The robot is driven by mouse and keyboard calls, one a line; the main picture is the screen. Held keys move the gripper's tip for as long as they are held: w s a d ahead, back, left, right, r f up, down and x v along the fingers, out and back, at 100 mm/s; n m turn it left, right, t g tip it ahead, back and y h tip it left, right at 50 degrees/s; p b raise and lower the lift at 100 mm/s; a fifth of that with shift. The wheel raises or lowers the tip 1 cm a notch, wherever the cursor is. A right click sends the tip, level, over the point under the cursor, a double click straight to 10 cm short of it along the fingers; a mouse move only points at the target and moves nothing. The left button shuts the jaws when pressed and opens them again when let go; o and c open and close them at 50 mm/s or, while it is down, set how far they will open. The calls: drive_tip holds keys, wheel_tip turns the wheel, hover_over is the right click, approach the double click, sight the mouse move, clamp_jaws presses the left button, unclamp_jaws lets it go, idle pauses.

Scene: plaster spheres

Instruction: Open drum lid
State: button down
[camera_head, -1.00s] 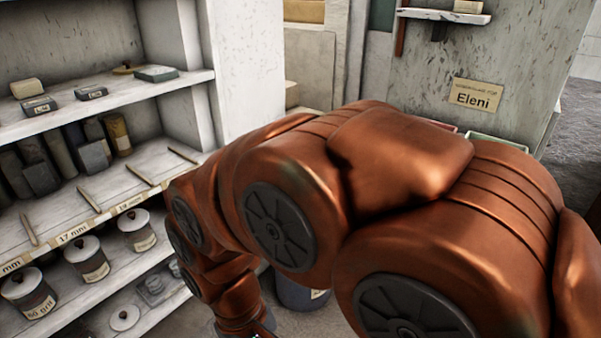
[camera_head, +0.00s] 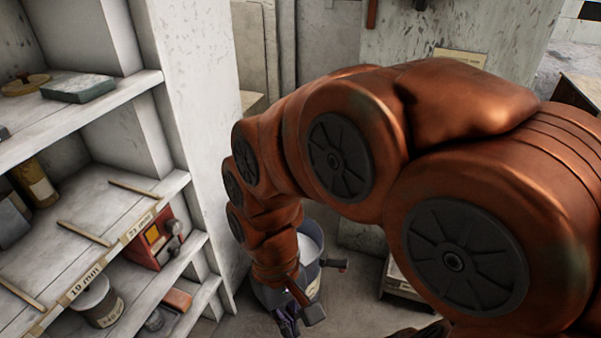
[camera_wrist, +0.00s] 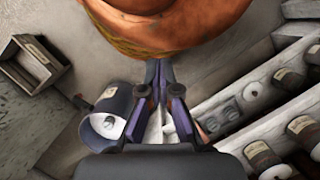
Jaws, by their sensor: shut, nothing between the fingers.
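The blue-grey drum (camera_head: 308,287) stands on the floor beside the shelf unit, partly hidden behind my arm in the head view. A pale surface shows inside its rim; I cannot tell whether this is the lid or the contents. In the wrist view a dark cylinder (camera_wrist: 92,136) with a pale face, seemingly the drum, lies left of and behind my gripper (camera_wrist: 158,68). The fingers are together and empty. In the head view my gripper (camera_head: 288,327) hangs low in front of the drum, partly out of frame.
The white shelf unit (camera_head: 195,130) fills the left, with labelled jars (camera_head: 98,300) and a red box (camera_head: 155,238). A wooden crate (camera_wrist: 30,65) lies on the floor in the wrist view. A pale wall stands behind the drum. Some bare floor shows right of it.

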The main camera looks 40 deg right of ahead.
drive_tip(key=w+a+m+y, duration=0.2)
drive_tip(key=w+m+y, duration=0.15)
drive_tip(key=w, duration=0.35)
drive_tip(key=w+d+m+t+y, duration=0.35)
drive_tip(key=w+m, duration=0.25)
drive_tip(key=w, duration=0.2)
drive_tip(key=w+d+m+t+y, duration=0.25)
drive_tip(key=w+d+m, duration=0.25)
drive_tip(key=w, duration=0.4)
drive_tip(key=w+d+f+m+t+h, duration=0.1)
drive_tip(key=d+f+m+t, duration=0.15)
drive_tip(key=d+m, duration=0.45)
drive_tip(key=w+d+f+m+t+h+p, duration=0.1)
drive_tip(key=d+m+t, duration=0.25)
drive_tip(key=d, duration=0.75)
drive_tip(key=w+d+f+m+t+h, duration=0.1)
drive_tip(key=d+f+m+t, duration=0.2)
drive_tip(key=d, duration=0.6)
drive_tip(key=w+a+b, duration=0.1)
drive_tip(key=w+a, duration=0.2)
drive_tip(key=w, duration=0.2)
drive_tip(key=w+a+f+m+b, duration=0.1)
drive_tip(key=w+a+b, duration=0.1)
drive_tip(key=w, duration=0.3)
drive_tip(key=shift+w+a+f, duration=0.25)
drive_tip(key=shift+w+a, duration=0.1)
drive_tip(key=shift+a, duration=0.4)
drive_tip(key=shift+r, duration=0.15)
